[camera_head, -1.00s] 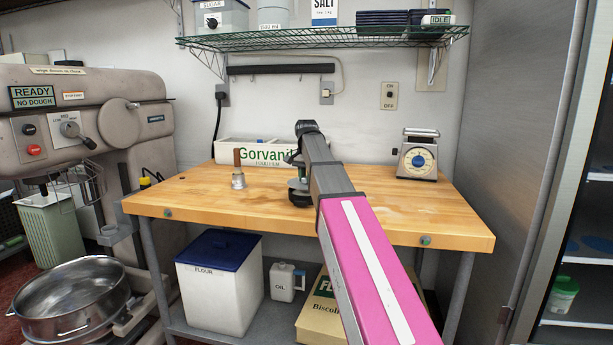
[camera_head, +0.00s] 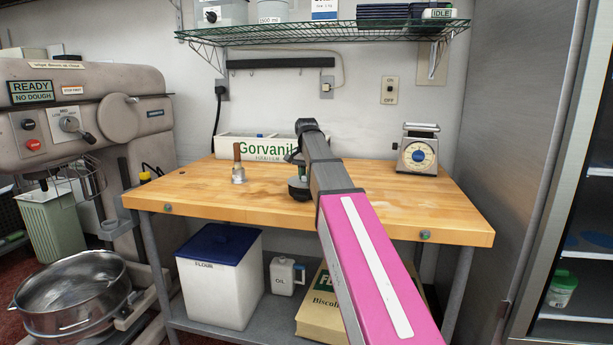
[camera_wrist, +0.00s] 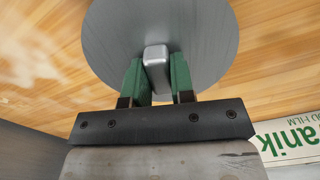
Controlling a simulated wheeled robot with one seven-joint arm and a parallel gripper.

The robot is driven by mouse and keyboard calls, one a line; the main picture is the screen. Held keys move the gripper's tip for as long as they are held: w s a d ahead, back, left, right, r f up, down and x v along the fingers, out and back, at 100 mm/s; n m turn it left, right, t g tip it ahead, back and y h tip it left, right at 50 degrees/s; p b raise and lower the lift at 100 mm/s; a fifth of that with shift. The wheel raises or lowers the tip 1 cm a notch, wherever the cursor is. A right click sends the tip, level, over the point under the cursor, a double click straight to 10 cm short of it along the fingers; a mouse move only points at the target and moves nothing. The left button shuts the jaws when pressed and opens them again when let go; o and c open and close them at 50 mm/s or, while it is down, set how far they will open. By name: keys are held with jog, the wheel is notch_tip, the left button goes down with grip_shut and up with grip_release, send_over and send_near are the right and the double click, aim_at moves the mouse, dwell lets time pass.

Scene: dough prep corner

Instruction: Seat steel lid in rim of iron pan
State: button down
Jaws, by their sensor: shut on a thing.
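In the wrist view, my gripper (camera_wrist: 158,80) has its green fingers closed on the grey block-shaped knob of the round steel lid (camera_wrist: 205,35). The lid is a flat grey disc seen from above, with wooden tabletop around it. In the head view, my gripper (camera_head: 297,172) points down behind my arm over the middle of the table. A dark rounded thing (camera_head: 298,192), probably the iron pan, shows just below it, partly covered by my arm. No pan rim shows around the lid in the wrist view. I cannot tell whether lid and pan touch.
The wooden table (camera_head: 220,205) is mostly clear. A wooden-handled metal tool (camera_head: 238,172) stands left of my gripper. A white lettered box (camera_head: 232,149) stands behind, and a scale (camera_head: 418,150) at the right back. A wire shelf (camera_head: 330,37) hangs above.

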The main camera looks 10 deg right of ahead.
jog(key=shift+f, duration=0.45)
jog(key=c, duration=0.9)
grip_release()
jog(key=shift+r, duration=0.1)
jog(key=shift+r, duration=3.85)
